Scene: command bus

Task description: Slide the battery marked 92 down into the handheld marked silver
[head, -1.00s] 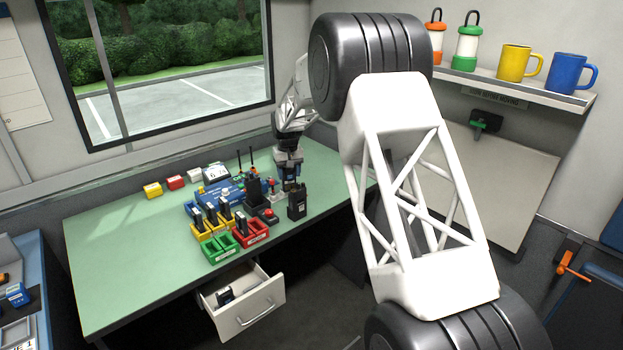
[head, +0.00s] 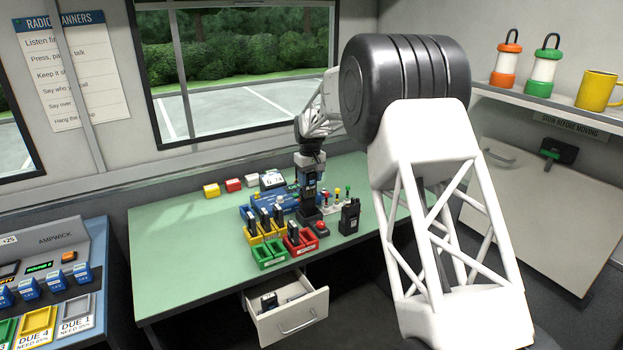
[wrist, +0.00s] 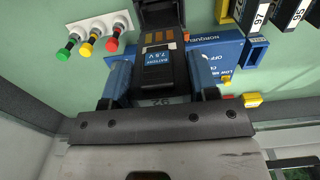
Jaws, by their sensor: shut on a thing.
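My gripper (head: 309,181) is shut on the battery marked 92 (wrist: 160,62), a dark pack with a blue label and gold contacts. In the wrist view, my blue fingers (wrist: 160,78) press its two sides. The battery's far end is at a black upright holder (wrist: 162,12). In the head view this black holder (head: 309,213) stands directly under my gripper. I cannot tell whether the battery has entered it. A black handheld radio (head: 350,216) stands to the right. No silver mark is readable on either.
Yellow (head: 254,233), red (head: 301,240) and green (head: 268,256) trays stand in front, some with batteries. A blue unit (wrist: 225,55) is close beside the battery. Coloured knobs (wrist: 88,44) and a red button (head: 320,227) are near. An open drawer (head: 295,318) juts out below.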

